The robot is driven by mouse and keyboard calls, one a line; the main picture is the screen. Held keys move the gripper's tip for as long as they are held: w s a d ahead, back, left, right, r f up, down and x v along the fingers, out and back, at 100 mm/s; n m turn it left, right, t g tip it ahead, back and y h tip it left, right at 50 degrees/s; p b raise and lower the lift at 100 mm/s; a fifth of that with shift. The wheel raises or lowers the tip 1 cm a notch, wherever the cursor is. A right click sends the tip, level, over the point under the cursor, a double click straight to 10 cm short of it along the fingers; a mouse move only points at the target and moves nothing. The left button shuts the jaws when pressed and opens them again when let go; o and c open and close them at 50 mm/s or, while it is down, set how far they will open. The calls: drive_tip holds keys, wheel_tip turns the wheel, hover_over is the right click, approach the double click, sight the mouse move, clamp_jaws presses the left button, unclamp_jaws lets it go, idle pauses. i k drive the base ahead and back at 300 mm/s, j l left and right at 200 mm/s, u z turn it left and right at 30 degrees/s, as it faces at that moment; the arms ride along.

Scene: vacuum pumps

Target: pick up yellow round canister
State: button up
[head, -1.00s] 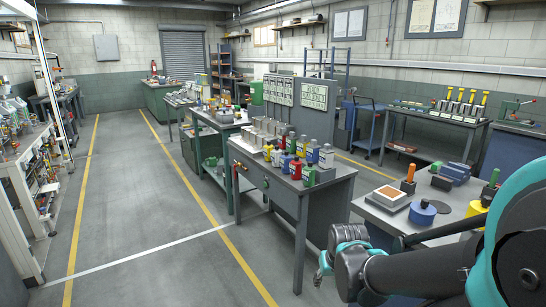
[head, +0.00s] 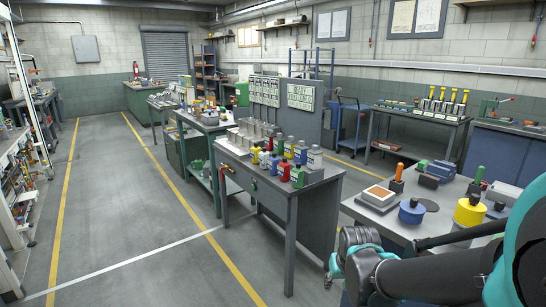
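The yellow round canister (head: 469,210) stands upright on the grey workbench (head: 362,212) at the right. It has a dark cap, and its lower edge is close to my dark arm in the picture. Part of my arm crosses in front of the bench. My gripper (head: 335,271) appears at the bottom centre-right, in front of the bench's left side and well apart from the canister. Its fingers are small and partly hidden by the arm, so I cannot tell whether they are open.
A blue round canister (head: 411,211) stands left of the yellow one, beside a dark disc. Another bench (head: 290,192) holds coloured bottles. The floor (head: 140,235) at left is clear.

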sight(254, 151)
drive_tip(key=i+j+z, duration=0.15)
drive_tip(key=z, duration=0.2)
drive_tip(key=i+j+z, duration=0.15)
drive_tip(key=j+z, duration=0.2)
drive_tip(key=i+j+z, duration=0.1)
drive_tip(key=j, duration=0.45)
drive_tip(key=i+j+z, duration=0.15)
drive_tip(key=j, duration=0.4)
drive_tip(key=i+j+z, duration=0.1)
drive_tip(key=j, duration=0.5)
drive_tip(key=i+j+z, duration=0.15)
drive_tip(key=j, duration=0.4)
